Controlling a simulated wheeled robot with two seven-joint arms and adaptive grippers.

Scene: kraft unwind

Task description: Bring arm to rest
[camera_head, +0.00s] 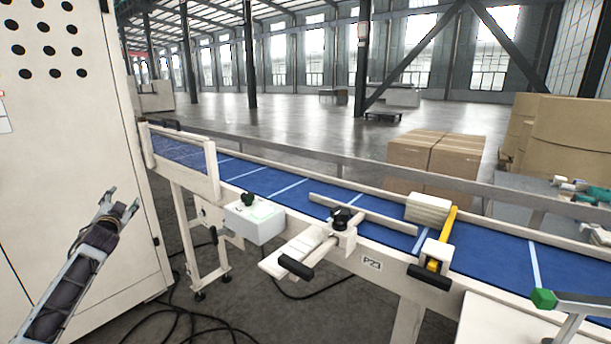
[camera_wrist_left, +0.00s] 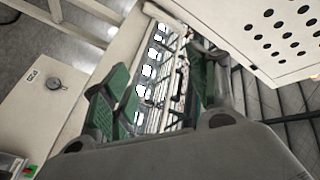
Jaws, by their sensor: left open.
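My left arm comes in from the lower left in the head view, angled upward. Its left gripper (camera_head: 121,205) is open and empty, in front of the pale cabinet (camera_head: 70,150) and left of the conveyor. In the left wrist view the same gripper (camera_wrist_left: 160,92) shows two spread fingers with green pads and nothing between them. My right gripper is not in view.
A blue conveyor belt (camera_head: 390,232) with pale rails runs from the left to the lower right. A control box (camera_head: 255,222) is mounted on its near side. Cables lie on the floor below. Cartons (camera_head: 435,155) stand behind the belt.

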